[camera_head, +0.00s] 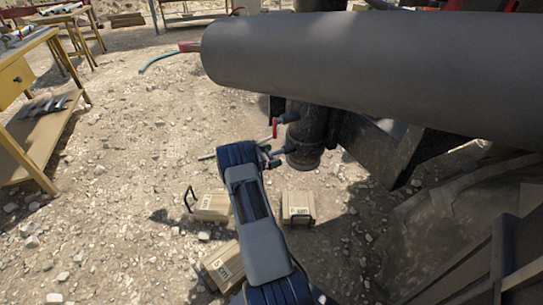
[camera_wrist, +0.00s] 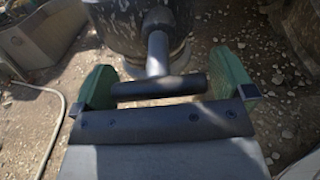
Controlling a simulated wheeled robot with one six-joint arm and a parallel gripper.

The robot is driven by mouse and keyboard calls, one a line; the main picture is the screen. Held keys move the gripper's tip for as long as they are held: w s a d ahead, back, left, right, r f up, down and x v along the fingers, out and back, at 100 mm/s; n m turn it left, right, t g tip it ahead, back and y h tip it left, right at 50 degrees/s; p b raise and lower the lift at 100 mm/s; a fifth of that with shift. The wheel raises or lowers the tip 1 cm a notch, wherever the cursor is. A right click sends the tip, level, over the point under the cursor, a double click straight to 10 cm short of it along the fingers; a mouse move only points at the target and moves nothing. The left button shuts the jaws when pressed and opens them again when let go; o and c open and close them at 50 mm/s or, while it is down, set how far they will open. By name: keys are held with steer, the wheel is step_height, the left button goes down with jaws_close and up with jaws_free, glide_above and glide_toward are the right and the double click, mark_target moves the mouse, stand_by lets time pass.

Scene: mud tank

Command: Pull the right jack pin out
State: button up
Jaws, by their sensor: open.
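A dark T-shaped jack pin (camera_wrist: 157,55) sticks out of a round metal jack leg (camera_wrist: 125,25) in the wrist view. Its crossbar lies between the two green fingers of my gripper (camera_wrist: 166,88), with a finger beyond each end. My gripper is open and does not visibly clamp the bar. In the head view the jack leg (camera_head: 305,140) stands below the big grey pipe. My gripper (camera_head: 268,157) is at its left side, and the pin is small and hard to make out there.
A red-tipped handle (camera_head: 275,128) sits just above my gripper. Tan cases (camera_head: 299,209) lie on the stony ground beside and under my arm. The large grey pipe (camera_head: 370,65) overhangs the leg. A yellow workbench (camera_head: 45,155) stands at left, with open ground between.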

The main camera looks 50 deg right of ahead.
steer(key=p+v, duration=0.2)
steer(key=v, duration=1.1)
steer(key=shift+a, duration=0.3)
steer(key=shift+w, duration=0.1)
